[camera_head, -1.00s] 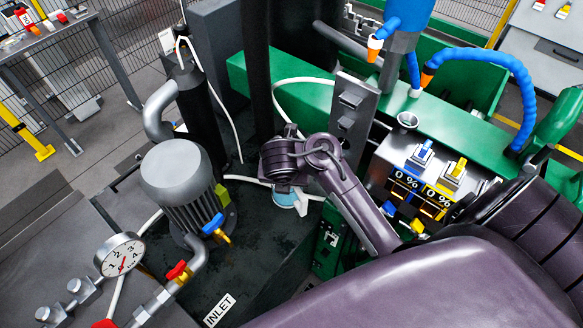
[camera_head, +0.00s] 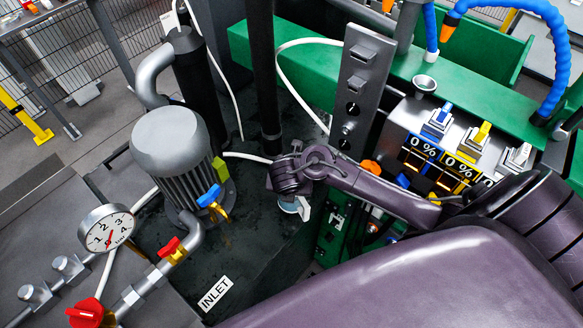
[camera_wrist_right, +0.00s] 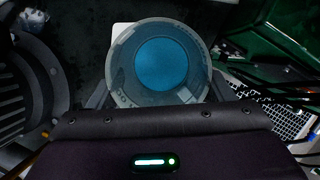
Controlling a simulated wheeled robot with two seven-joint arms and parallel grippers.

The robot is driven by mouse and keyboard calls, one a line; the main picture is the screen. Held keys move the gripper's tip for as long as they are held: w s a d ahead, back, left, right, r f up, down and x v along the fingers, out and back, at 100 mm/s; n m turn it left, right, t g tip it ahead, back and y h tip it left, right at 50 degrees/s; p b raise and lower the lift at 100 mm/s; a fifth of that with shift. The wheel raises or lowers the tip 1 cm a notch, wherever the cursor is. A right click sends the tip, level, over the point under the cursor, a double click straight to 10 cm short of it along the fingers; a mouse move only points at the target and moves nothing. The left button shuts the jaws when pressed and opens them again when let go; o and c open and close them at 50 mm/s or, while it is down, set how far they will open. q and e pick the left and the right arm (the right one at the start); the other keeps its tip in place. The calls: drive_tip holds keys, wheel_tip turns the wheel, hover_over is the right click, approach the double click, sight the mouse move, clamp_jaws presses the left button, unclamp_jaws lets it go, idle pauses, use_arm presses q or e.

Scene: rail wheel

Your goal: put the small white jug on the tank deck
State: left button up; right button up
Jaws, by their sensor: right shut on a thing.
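The small white jug (camera_head: 291,206) is under the wrist of my right arm, mostly hidden by it in the head view. The right wrist view looks into its round mouth (camera_wrist_right: 165,60), with blue inside and a pale squarish part at its upper left. My right gripper (camera_wrist_right: 158,92) is shut on the jug, with a dark finger at each side. In the head view this gripper (camera_head: 290,192) is largely covered by the wrist. The dark, wet-looking tank deck (camera_head: 250,240) lies below. I cannot tell whether the jug touches it. My left gripper is not in view.
A grey motor (camera_head: 172,150) and a black post (camera_head: 263,80) stand near the jug. A white hose (camera_head: 300,95) loops behind it. A control box (camera_head: 440,150) and green frame are to the right. Bare deck lies around the INLET label (camera_head: 215,293).

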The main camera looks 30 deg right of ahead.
wheel_tip(320, 180, down, 2)
drive_tip(key=shift+f, duration=0.2)
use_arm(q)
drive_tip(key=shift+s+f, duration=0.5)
use_arm(e)
drive_tip(key=shift+f, duration=0.1)
drive_tip(key=shift+f+b, duration=0.15)
drive_tip(key=shift+b, duration=0.2)
drive_tip(key=o, duration=1.2)
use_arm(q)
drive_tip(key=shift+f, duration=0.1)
